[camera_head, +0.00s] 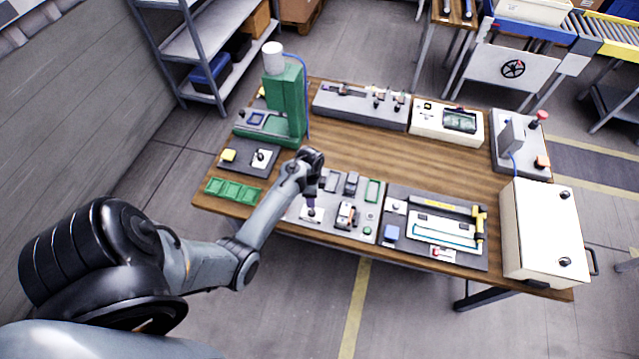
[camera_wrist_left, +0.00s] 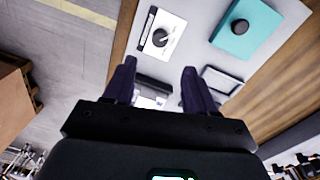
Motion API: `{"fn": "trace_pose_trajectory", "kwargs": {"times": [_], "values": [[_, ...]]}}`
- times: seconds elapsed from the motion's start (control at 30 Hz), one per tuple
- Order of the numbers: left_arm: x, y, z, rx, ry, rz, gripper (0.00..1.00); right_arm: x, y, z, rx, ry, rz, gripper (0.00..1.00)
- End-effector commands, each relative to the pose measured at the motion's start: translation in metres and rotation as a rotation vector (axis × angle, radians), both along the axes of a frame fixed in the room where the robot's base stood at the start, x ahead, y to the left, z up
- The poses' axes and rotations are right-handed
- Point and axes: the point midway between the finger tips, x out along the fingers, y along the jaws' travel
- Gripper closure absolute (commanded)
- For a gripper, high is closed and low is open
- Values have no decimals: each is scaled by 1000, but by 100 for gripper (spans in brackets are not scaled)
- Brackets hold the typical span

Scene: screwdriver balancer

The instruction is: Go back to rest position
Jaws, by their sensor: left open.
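My left arm comes in from the left in the head view. Its gripper (camera_head: 311,190) points down over the grey board (camera_head: 365,232) near the front edge of the wooden table (camera_head: 440,160). In the left wrist view my left gripper (camera_wrist_left: 160,76) is open, with its two dark fingers apart. I see nothing held between them; a dark part and a pale part show in the gap beyond. A white plate with a black knob (camera_wrist_left: 160,37) lies past the fingertips, and a teal block (camera_wrist_left: 258,38) with a black knob is to its right. My right gripper is not in view.
A green press-like stand (camera_head: 290,105) rises at the table's left back. Small green trays (camera_head: 232,190) lie at the left front. A board with a yellow-handled tool (camera_head: 479,225) and a white cabinet (camera_head: 540,225) are to the right. The table's middle strip is clear.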

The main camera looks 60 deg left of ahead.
Motion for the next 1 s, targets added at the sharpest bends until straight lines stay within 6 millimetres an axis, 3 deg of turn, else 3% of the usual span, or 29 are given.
{"fn": "trace_pose_trajectory", "kwargs": {"times": [0.17, 0.27, 0.37, 0.43, 0.53, 0.67, 0.77, 0.9, 1.0], "values": [[-4, 0, -2, 0, 6, 0, 44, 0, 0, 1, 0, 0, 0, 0], [-20, 0, -10, 0, 34, 0, 44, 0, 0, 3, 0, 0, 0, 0], [-52, -3, -25, 2, 93, -12, 44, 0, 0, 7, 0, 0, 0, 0], [-85, -9, -34, 21, 148, -48, 44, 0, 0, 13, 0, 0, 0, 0], [-121, -23, -27, 85, 184, -144, 44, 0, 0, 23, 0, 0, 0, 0], [-146, -70, 8, 167, 149, -224, 44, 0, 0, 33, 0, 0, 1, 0], [-154, -119, 43, 187, 73, -213, 44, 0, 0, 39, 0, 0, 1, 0], [-157, -191, 105, 149, -71, -117, 44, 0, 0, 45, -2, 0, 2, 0], [-153, -231, 153, 90, -177, -4, 44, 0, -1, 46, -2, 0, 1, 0]]}}
